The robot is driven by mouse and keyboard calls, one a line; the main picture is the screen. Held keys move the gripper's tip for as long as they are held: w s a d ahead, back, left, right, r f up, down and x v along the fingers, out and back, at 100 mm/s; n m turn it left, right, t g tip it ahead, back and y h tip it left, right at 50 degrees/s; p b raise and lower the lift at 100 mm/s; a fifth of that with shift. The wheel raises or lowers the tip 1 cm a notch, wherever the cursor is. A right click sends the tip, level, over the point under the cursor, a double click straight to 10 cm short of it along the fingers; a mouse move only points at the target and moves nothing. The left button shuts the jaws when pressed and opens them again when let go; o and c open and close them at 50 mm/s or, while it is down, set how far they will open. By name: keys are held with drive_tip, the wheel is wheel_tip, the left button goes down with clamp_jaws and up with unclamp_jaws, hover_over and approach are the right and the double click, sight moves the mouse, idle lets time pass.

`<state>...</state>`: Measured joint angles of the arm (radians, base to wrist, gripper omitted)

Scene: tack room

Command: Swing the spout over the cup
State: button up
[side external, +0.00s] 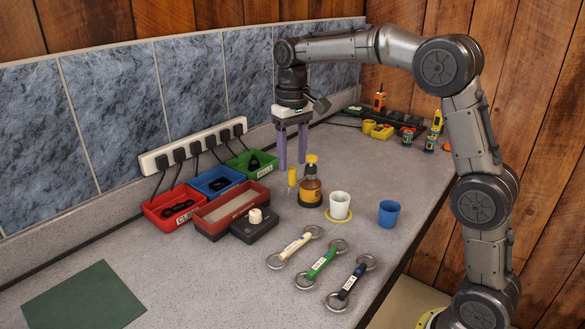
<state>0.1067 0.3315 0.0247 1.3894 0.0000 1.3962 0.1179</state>
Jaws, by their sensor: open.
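An amber bottle (311,193) with a yellow top (311,160) stands upright on the counter. A small yellow spout-like piece (292,177) shows just left of the bottle, pointing down; how it joins the bottle is unclear. A white cup (340,207) stands right of the bottle, inside a yellow ring marked on the counter. A blue cup (388,214) stands farther right. The spout piece is on the side away from both cups. My gripper (292,164) points down, open and empty, with its purple fingers above and behind the spout piece, seemingly apart from it.
Red, blue and green bins (221,181) and a power strip (192,146) line the wall at left. A grey-topped red box (231,208) and a dark box with a white knob (255,222) stand left of the bottle. Several labelled ringed straps (322,260) lie in front. A green mat (84,298) lies front left.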

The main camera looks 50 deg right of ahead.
sight(292, 167)
drive_tip(key=shift+f, duration=1.65)
clamp_jaws()
drive_tip(key=shift+r, duration=0.1)
